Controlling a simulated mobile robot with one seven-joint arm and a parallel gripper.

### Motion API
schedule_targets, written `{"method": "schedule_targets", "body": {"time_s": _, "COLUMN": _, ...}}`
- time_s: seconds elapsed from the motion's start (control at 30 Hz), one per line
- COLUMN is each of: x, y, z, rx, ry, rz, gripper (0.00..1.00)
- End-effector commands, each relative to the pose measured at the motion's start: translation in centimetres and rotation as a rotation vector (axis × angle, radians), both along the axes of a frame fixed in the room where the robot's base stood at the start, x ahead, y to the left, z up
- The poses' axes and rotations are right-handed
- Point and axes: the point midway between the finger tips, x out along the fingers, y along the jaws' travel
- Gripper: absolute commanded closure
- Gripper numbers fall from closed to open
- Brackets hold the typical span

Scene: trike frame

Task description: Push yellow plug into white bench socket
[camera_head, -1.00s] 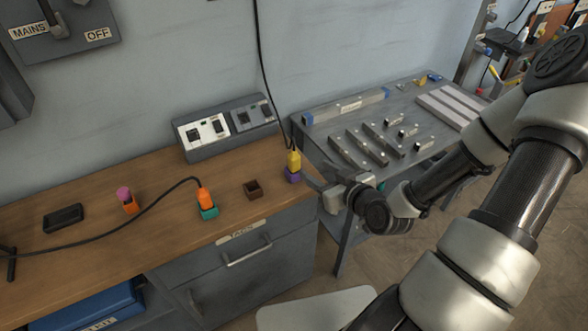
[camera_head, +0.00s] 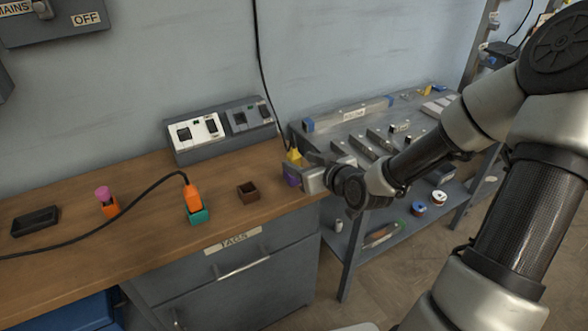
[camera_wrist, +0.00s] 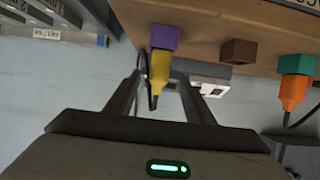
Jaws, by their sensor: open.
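The yellow plug (camera_head: 294,156) stands in a purple holder (camera_head: 291,180) near the right end of the wooden bench, with its black cord rising up the wall. In the wrist view, which is turned over, the yellow plug (camera_wrist: 160,68) lies between the spread fingers of my gripper (camera_wrist: 161,82), and the purple holder (camera_wrist: 165,37) is beyond it. No firm hold on the plug shows. In the head view my gripper (camera_head: 310,177) is at the plug and partly hides the holder. The white bench socket (camera_head: 200,130) is on the grey box at the back of the bench.
An orange plug (camera_head: 193,197) with a cord stands in a teal holder (camera_head: 198,216). An empty brown holder (camera_head: 249,192) sits between it and the purple one. A grey socket (camera_head: 248,118) adjoins the white one. A metal table (camera_head: 350,125) with bars is at right.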

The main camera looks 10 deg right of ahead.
Motion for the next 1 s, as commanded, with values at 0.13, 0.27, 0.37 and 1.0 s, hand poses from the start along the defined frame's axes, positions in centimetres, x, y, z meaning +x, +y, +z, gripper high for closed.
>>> {"method": "schedule_targets", "body": {"time_s": 0.13, "x": 1.5, "y": 0.5, "z": -1.3, "rx": 0.002, "ry": 0.001, "rz": 0.002, "gripper": 0.52}}
{"method": "schedule_targets", "body": {"time_s": 0.27, "x": 3.2, "y": 0.9, "z": -2.1, "rx": 0.002, "ry": 0.000, "rz": 0.001, "gripper": 0.52}}
{"method": "schedule_targets", "body": {"time_s": 0.37, "x": 4.1, "y": 1.2, "z": -2.4, "rx": 0.001, "ry": 0.000, "rz": 0.002, "gripper": 0.52}}
{"method": "schedule_targets", "body": {"time_s": 1.0, "x": 4.4, "y": 1.2, "z": -2.4, "rx": 0.000, "ry": 0.000, "rz": 0.000, "gripper": 0.96}}
